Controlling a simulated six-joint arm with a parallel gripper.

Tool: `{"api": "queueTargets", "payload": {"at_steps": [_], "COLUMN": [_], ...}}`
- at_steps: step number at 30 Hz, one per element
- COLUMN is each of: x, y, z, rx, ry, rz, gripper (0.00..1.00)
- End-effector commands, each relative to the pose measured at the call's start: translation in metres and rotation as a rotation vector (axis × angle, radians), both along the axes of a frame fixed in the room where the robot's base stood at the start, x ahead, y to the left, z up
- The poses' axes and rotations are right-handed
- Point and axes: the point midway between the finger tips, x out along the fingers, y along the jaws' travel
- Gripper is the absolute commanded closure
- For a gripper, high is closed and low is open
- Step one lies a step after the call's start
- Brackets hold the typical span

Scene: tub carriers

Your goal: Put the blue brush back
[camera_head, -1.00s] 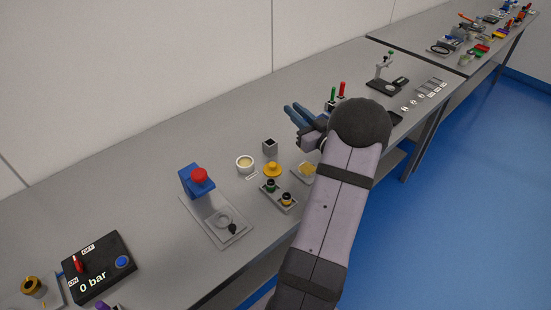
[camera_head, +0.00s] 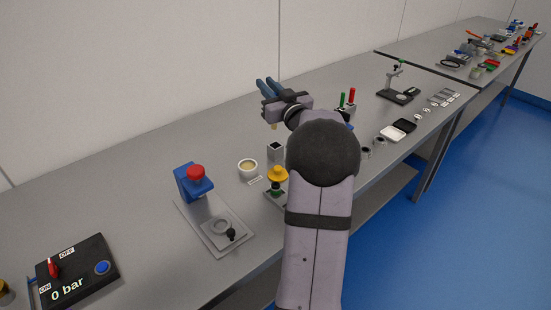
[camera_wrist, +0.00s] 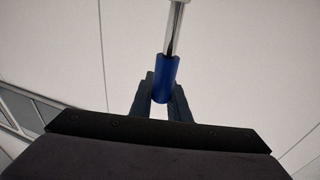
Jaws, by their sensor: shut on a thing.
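In the wrist view, my gripper (camera_wrist: 161,92) is shut on the blue handle of the blue brush (camera_wrist: 165,75). A silver shaft runs from the handle to the top edge, where its end is cut off. In the head view, my gripper (camera_head: 266,84) is raised over the back of the bench, fingers pointing up towards the wall. The brush is mostly hidden there; a small tan tip just below the gripper may be part of it. A grey square block with a dark opening (camera_head: 275,152) stands on the bench below the gripper.
A white cup (camera_head: 248,168), a yellow-knobbed piece (camera_head: 278,174) and a blue press with a red top (camera_head: 193,183) stand near the block. Red and green upright handles (camera_head: 346,101) are to the right. The bench's back left is clear.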

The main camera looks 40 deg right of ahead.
Motion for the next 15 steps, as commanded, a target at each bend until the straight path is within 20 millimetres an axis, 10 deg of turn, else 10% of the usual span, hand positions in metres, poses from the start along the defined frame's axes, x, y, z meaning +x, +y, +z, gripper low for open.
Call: {"api": "queueTargets", "payload": {"at_steps": [15], "x": [-0.001], "y": [-0.007], "z": [-0.036], "rx": [-0.002], "ry": [-0.019], "rz": [-0.023], "gripper": [1.00]}}
